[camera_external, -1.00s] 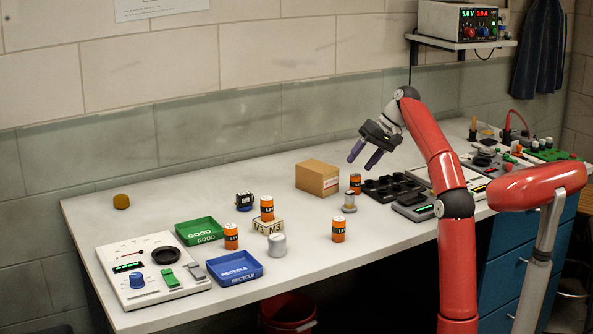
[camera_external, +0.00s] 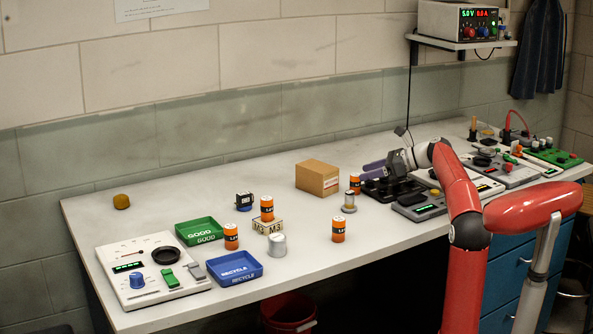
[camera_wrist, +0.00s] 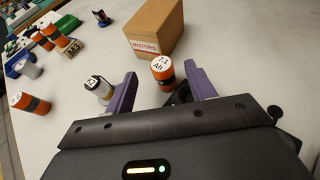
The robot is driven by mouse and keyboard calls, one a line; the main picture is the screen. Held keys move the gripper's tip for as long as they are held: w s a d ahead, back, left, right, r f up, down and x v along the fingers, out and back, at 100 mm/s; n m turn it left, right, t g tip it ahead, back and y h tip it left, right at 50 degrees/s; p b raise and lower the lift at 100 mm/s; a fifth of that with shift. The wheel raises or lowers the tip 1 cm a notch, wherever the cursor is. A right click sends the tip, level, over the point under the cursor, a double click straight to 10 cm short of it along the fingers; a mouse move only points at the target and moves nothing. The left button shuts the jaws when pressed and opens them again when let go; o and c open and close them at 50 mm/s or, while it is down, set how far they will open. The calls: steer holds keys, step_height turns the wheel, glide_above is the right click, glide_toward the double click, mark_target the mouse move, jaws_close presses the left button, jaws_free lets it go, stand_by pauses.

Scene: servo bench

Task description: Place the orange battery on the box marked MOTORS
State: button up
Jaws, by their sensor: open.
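Several orange batteries with black bands stand on the bench. The nearest one to my gripper (camera_external: 366,168), an orange battery (camera_external: 355,184), stands upright just right of the box marked MOTORS (camera_external: 318,178). In the wrist view this orange battery (camera_wrist: 163,74) has a white "2.1 Ah" top and appears between the purple fingertips, slightly beyond them. My gripper (camera_wrist: 160,80) is open and empty, low and close to the battery. The cardboard MOTORS box (camera_wrist: 150,28) is closed, with a bare top, directly beyond the battery. Contact between fingers and battery cannot be told.
A black compartment tray (camera_external: 388,190) lies under my gripper. Other orange batteries (camera_external: 338,229) (camera_external: 231,236) (camera_external: 267,207) stand left, one on the M3 block. The bench left of the box is mostly clear.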

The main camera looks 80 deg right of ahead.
steer(key=b+x, duration=0.1)
steer(key=x, duration=0.5)
steer(key=shift+w+d+f, duration=0.1)
steer(key=shift+w+f, duration=0.05)
steer(key=shift+f, duration=0.15)
jaws_close()
step_height(320, 180, up, 11)
steer(key=p, duration=0.4)
step_height(320, 180, up, 5)
steer(key=n+g+y+p, duration=0.1)
steer(key=n+y+p, duration=0.3)
steer(key=y, duration=0.1)
glide_above(318, 169)
steer(key=shift+f+b, duration=1)
steer(key=shift+f, duration=3.05)
